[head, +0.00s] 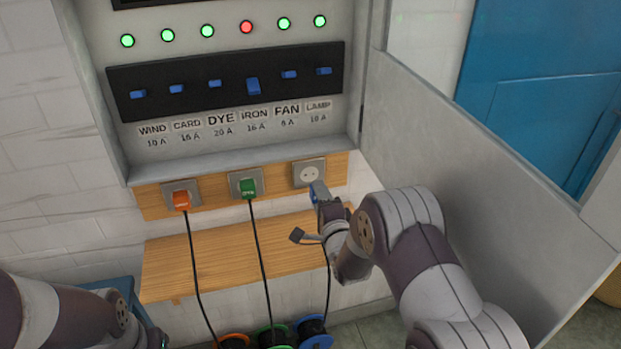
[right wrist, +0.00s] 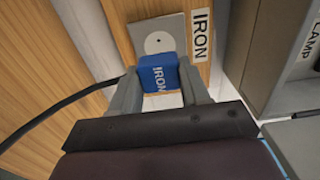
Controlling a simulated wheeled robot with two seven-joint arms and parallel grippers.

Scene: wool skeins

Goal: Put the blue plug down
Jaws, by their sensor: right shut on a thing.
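In the right wrist view the plug (right wrist: 158,76) sits between both fingers of the gripper (right wrist: 160,88). The right-hand wall socket (head: 309,174) is empty, and the plug is apart from it, just in front and below. The socket face with a hole (right wrist: 158,43) shows beyond the plug in the right wrist view. A black cord hangs from the plug side.
A wooden shelf (head: 215,262) under the sockets has bare room. An orange plug (head: 181,200) and a green plug (head: 248,187) sit in the other sockets. Cord reels (head: 314,330) stand below. The IRON switch (head: 253,86) sits under a red light. An open grey door (head: 470,150) stands right.

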